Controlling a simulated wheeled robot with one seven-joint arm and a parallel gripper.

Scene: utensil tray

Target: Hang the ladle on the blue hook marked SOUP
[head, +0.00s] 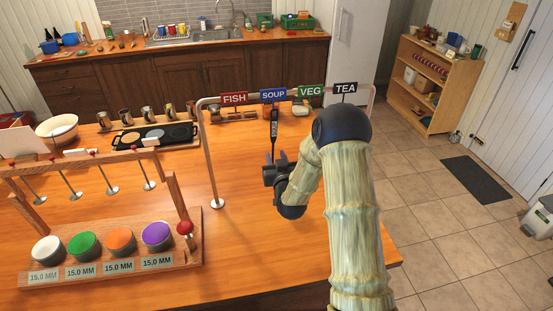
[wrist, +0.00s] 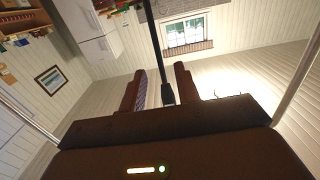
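A rack carries signs for red FISH (head: 233,98), blue SOUP (head: 273,95), green VEG (head: 310,91) and black TEA (head: 345,87). A slim dark utensil with small white lettering, apparently the ladle (head: 274,127), is upright just under the SOUP sign. I cannot tell whether it hangs on the hook; no bowl is clear. My gripper (head: 276,158) is at its lower end. In the wrist view the dark shaft (wrist: 158,50) comes down between the fingers of my gripper (wrist: 162,83). The fingers stand apart, with a gap visible beside the shaft.
The metal rack post (head: 211,160) stands left of my gripper. A wooden stand (head: 110,266) with coloured discs fills the table's left front. A black tray (head: 157,136) and several metal cups lie behind. The wooden tabletop (head: 245,240) is bare in the middle.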

